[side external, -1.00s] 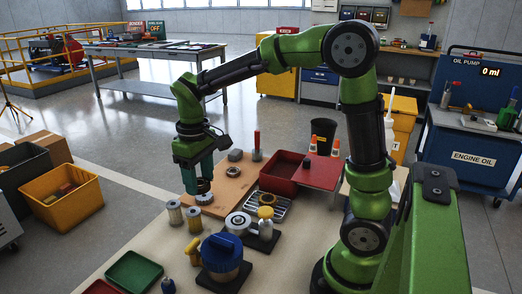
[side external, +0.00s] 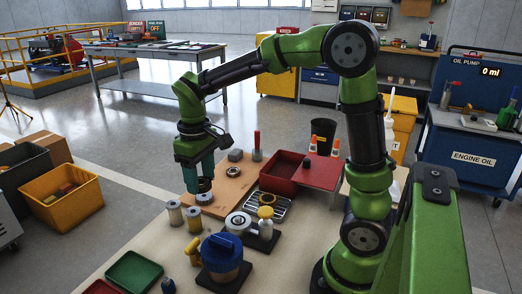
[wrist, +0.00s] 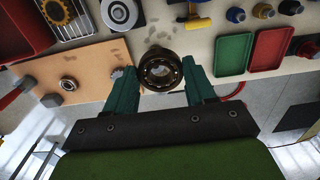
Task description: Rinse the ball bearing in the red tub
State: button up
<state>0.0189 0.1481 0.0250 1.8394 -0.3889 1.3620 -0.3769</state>
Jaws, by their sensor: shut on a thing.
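My gripper (wrist: 163,88) points down above the wooden board and is shut on a dark ball bearing (wrist: 160,69), one finger on each side. In the side view the bearing (side external: 204,184) shows between the fingertips (side external: 199,185), just above a silver round part (side external: 205,198) on the board. The red tub (side external: 279,186) stands right of and behind my gripper. Its edge shows at the upper left of the wrist view (wrist: 22,40). The tub's inside is dark, and I cannot tell what it holds.
The wooden board (side external: 232,184) also carries a grey block (side external: 235,155).

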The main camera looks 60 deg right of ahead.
jog(key=shift+a, duration=0.25)
jog(key=shift+d, duration=0.3)
dwell(0.4)
notch_tip(320, 180, up, 9)
jog(key=shift+f, duration=0.2)
dwell(0.9)
dwell(2.0)
notch_tip(320, 180, up, 4)
dwell(0.5)
dwell(0.3)
